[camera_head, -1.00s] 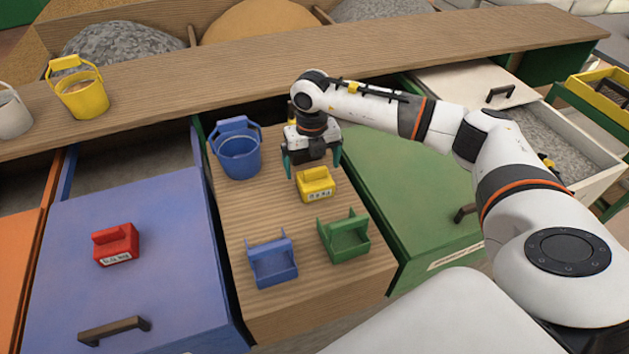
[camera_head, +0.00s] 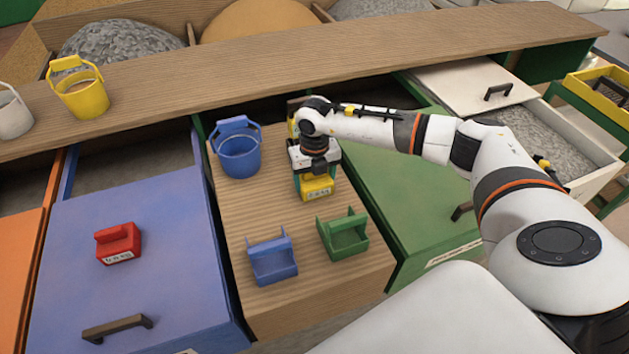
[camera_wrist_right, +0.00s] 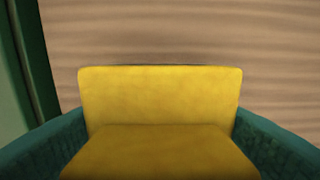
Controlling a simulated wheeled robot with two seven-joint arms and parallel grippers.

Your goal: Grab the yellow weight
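The yellow weight (camera_head: 318,188) sits on the wooden top of the middle cabinet, its label facing the front. My right gripper (camera_head: 317,180) points down over it, with one green finger on each side. In the right wrist view, the yellow weight (camera_wrist_right: 160,100) fills the space between the two fingers (camera_wrist_right: 160,125), and both fingertips meet its sides with no visible gap. It appears to rest on the wood still. My left gripper is not in view.
A green holder (camera_head: 343,240) and a blue holder (camera_head: 272,262) stand in front on the wooden top (camera_head: 318,292). A blue bucket (camera_head: 239,157) stands at its back left. A yellow bucket (camera_head: 82,98) stands on the shelf.

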